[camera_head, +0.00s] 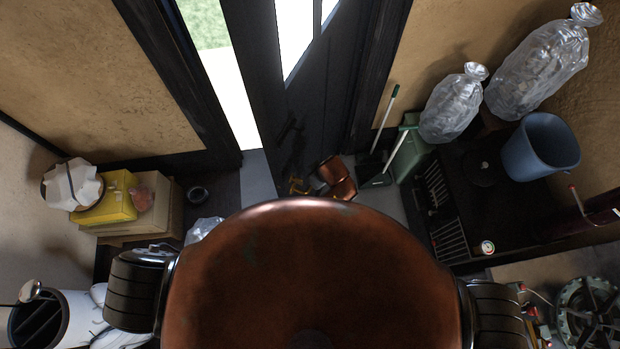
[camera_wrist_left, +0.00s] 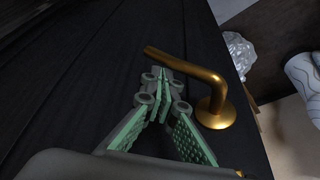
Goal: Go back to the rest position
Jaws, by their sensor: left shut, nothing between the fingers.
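My left gripper (camera_wrist_left: 160,88) shows in the left wrist view, with green pads on its fingers. Its fingertips meet and nothing is between them. A brass lever handle (camera_wrist_left: 190,66) on the dark door (camera_wrist_left: 70,70) is just beyond and to the right of the fingertips; the fingers are not closed around it. I cannot tell whether they touch it. In the head view the dark door (camera_head: 315,105) stands ajar with bright daylight beside it. My right gripper is in neither view.
At left, a yellow box (camera_head: 105,200) sits on a cardboard box (camera_head: 155,200). At right are a blue bucket (camera_head: 540,148), a filled clear bag (camera_head: 453,105) and a dark stove-like unit (camera_head: 515,215). A dustpan (camera_head: 375,178) stands near the door. My copper body hides the lower middle.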

